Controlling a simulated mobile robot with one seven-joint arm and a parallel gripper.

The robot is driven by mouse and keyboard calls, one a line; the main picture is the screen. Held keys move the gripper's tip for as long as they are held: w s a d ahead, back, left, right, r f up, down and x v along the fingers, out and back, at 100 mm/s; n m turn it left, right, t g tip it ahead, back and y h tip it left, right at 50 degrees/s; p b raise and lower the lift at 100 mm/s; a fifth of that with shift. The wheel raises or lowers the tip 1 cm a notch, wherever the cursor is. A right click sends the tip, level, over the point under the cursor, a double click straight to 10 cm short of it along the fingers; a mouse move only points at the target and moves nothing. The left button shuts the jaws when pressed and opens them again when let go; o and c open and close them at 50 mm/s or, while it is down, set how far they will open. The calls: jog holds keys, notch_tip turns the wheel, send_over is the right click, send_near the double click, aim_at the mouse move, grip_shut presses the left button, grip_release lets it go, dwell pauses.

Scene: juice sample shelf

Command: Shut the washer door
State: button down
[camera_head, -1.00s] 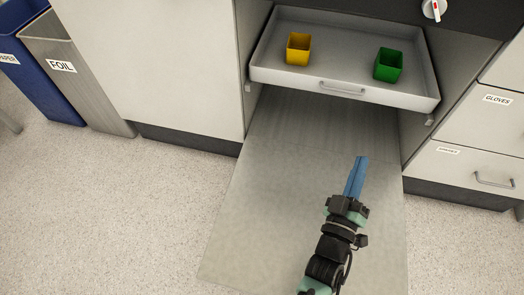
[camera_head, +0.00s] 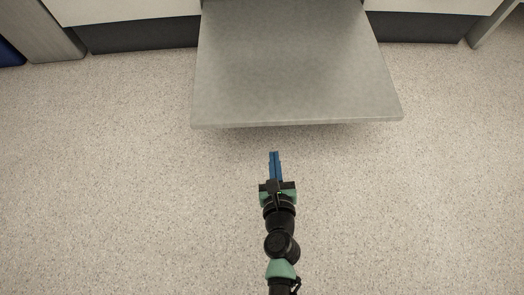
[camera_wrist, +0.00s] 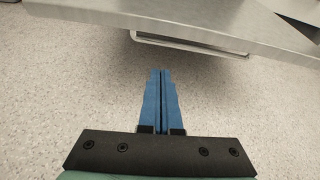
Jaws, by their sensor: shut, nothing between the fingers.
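The washer door (camera_head: 290,65) is a grey metal panel, folded down and open, jutting out from the cabinet above the floor. In the wrist view the door (camera_wrist: 190,27) crosses the top, tilted, with a pale bar handle (camera_wrist: 190,44) on its underside. My gripper (camera_head: 274,153) is shut and empty, in front of the door's front edge and apart from it in the head view. In the wrist view its blue fingers (camera_wrist: 161,72) are together and point toward the handle, with a gap between. The washer's inside is out of view.
Speckled floor (camera_head: 130,190) lies clear around my arm. Dark cabinet bases (camera_head: 140,37) run along both sides of the door. A grey bin (camera_head: 45,30) and part of a blue bin (camera_head: 8,52) stand at the upper left.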

jog(key=s+f+b+x, duration=0.1)
jog(key=b+x, duration=0.2)
jog(key=x, duration=0.6)
jog(key=shift+w+a+r+m+p, duration=0.1)
jog(key=shift+w+r+m+p, duration=0.15)
jog(key=shift+r+p, duration=0.55)
jog(key=shift+w+a+r+m+p, duration=0.15)
jog(key=shift+w+r+p, duration=0.25)
jog(key=shift+r, duration=0.7)
jog(key=shift+s+r, duration=0.1)
